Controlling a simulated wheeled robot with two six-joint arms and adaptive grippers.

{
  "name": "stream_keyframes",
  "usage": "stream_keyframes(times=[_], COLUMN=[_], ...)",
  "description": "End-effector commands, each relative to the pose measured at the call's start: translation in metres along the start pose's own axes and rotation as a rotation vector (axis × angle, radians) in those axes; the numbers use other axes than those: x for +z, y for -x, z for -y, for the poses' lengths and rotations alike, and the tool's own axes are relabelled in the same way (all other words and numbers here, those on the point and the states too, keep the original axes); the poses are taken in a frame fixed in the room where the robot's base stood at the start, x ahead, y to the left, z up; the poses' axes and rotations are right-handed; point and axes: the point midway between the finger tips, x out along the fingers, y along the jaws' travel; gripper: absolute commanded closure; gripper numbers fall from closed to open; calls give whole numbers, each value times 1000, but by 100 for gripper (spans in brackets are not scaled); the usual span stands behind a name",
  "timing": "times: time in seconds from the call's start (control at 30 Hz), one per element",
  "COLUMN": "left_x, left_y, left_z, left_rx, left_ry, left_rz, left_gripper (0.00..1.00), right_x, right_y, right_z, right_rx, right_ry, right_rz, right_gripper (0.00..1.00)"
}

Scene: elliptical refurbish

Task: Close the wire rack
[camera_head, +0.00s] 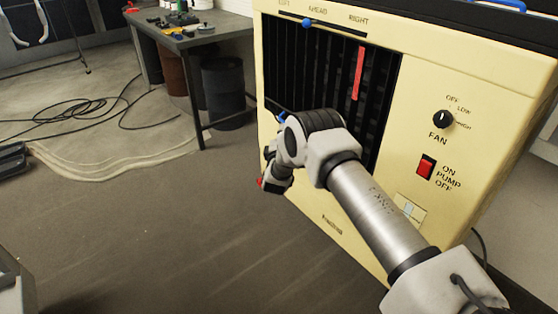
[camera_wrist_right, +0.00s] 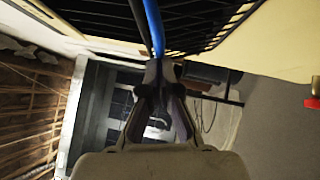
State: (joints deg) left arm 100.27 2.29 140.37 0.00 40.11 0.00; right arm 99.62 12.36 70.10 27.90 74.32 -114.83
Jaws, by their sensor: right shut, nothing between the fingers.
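The rack cannot be made out clearly there. My left gripper is not in view.
The cooler front has dark louvers (camera_head: 385,95), a fan knob (camera_head: 443,119) and a red pump switch (camera_head: 426,167). A workbench (camera_head: 190,38) with tools and a dark barrel (camera_head: 223,85) stand behind. Cables (camera_head: 75,112) lie on the floor.

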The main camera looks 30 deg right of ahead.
Motion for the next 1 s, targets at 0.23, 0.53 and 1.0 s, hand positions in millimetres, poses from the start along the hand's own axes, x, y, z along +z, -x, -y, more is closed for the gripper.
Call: stream_keyframes(times=[0.23,0.53,1.0], left_x=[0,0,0], left_y=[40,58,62], left_z=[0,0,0], left_rx=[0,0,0], left_ry=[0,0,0], left_rz=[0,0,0], left_gripper=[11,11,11], right_x=[22,38,45], right_y=[-21,-38,-45], right_z=[-24,-28,-28], right_rx=[-152,-234,-232], right_ry=[-152,-233,-231], right_rz=[2,0,1], right_gripper=[100,100,100])
